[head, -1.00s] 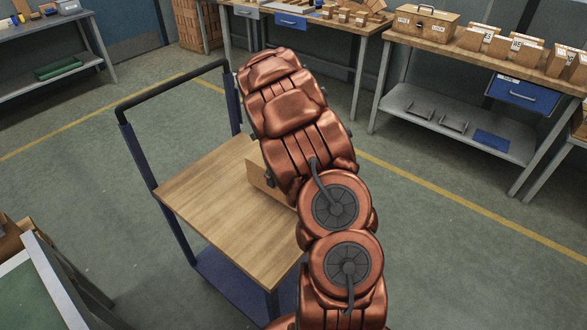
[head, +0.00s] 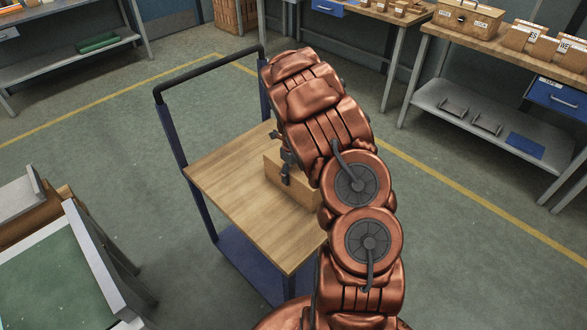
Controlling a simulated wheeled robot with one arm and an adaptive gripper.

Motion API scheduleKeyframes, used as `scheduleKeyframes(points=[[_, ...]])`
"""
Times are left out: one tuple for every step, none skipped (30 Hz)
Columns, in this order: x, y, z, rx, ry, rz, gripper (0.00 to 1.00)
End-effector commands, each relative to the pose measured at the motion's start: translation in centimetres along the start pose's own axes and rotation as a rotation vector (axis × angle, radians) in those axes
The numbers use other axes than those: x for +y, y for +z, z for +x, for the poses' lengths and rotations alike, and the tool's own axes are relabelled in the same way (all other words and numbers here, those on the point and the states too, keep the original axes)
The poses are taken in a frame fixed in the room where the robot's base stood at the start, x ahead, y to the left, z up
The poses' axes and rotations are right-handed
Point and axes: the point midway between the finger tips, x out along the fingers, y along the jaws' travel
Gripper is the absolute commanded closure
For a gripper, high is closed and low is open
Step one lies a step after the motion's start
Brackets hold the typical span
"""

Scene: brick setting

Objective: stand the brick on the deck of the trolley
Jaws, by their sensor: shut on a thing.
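The trolley has a wooden deck (head: 235,190), dark blue posts and a black push handle at its far left. A tan, block-shaped brick (head: 296,192) is at the deck's right side, partly hidden by my arm. My gripper (head: 287,176) shows only as dark finger parts at the brick's upper left, in front of its near face. It is shut on the brick. The brick looks level, low over the deck or touching it; I cannot tell which. The brick's far side and right end are hidden behind the arm.
The deck's left and front parts are bare. A green-topped table (head: 50,270) stands at lower left. A workbench (head: 480,50) with boxes and a lower shelf stands at upper right. Open floor (head: 440,260) with a yellow line lies right of my arm.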

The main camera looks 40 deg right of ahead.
Motion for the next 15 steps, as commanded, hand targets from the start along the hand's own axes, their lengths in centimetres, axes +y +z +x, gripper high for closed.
scheduleKeyframes(points=[[-0.05, 0.09, -0.13, -0.003, -0.002, 0.0, 1.0], [-0.05, 0.09, -0.13, -0.003, -0.002, 0.0, 1.0], [-0.06, 0.09, -0.14, -0.003, -0.002, 0.0, 1.0], [-0.06, 0.09, -0.14, -0.003, -0.002, 0.0, 1.0], [-0.05, 0.09, -0.12, -0.003, -0.002, 0.0, 1.0], [-0.05, 0.09, -0.07, -0.003, -0.002, 0.0, 1.0], [-0.05, 0.08, 0.0, -0.002, -0.002, 0.0, 1.0], [-0.05, 0.08, 0.08, -0.002, -0.002, 0.0, 1.0], [-0.05, 0.08, 0.17, -0.002, -0.002, 0.0, 1.0], [-0.04, 0.07, 0.24, -0.002, -0.001, 0.0, 1.0], [-0.03, 0.07, 0.22, -0.002, -0.001, 0.0, 0.31], [-0.03, 0.06, 0.2, -0.002, -0.001, 0.0, 0.27], [-0.03, 0.06, 0.2, -0.002, -0.001, 0.0, 0.23], [-0.03, 0.06, 0.2, -0.002, -0.001, 0.0, 0.2], [-0.03, 0.04, 0.22, -0.001, -0.001, 0.0, 0.16]])
